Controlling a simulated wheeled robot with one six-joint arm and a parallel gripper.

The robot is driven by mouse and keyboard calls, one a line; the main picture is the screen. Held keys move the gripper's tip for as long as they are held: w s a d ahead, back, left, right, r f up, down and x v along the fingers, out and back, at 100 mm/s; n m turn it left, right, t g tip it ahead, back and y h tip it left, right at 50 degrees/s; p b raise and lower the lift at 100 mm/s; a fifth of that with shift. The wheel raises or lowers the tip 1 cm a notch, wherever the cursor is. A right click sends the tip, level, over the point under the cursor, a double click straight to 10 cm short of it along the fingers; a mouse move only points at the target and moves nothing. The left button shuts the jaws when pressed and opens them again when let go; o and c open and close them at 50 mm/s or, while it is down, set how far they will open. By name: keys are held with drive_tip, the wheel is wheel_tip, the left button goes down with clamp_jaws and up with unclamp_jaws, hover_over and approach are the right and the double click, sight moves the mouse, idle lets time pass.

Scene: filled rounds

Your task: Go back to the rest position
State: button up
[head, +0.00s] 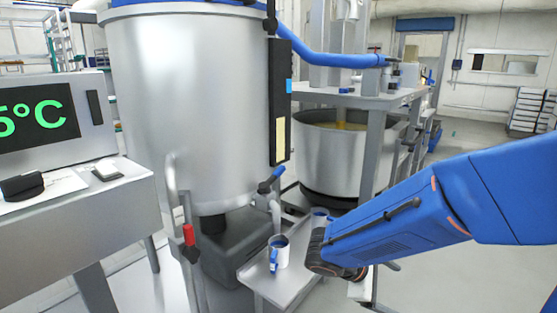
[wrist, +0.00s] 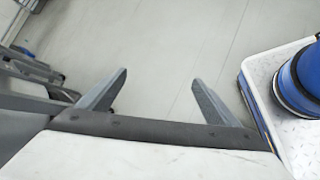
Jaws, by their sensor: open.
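My arm, blue, reaches in from the right of the head view and bends down beside a small metal table (head: 287,284). My gripper (wrist: 160,78) shows in the wrist view with its two grey fingers spread wide apart. Nothing is between the fingers, only pale floor beyond them. In the head view the fingers are hidden behind the arm's dark end joint.
A large steel tank (head: 185,100) stands left of centre, with a red-handled valve (head: 189,236) below. A bench with a temperature display (head: 40,125) is at the left. An open vat (head: 335,160) stands behind the arm. Open floor (head: 455,265) lies at the right.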

drive_tip(key=s+r+m+t+y, duration=0.1)
drive_tip(key=s+r+m+y, duration=0.3)
drive_tip(key=s, duration=0.4)
drive_tip(key=s+r+m+t+y, duration=0.1)
drive_tip(key=s+r+m+y, duration=0.2)
drive_tip(key=s+m+y, duration=0.2)
drive_tip(key=shift+s+a+r+m+t+y, duration=0.15)
drive_tip(key=shift+s+r+m+t+y, duration=0.25)
drive_tip(key=shift+s+m, duration=1.1)
drive_tip(key=shift+w, duration=0.1)
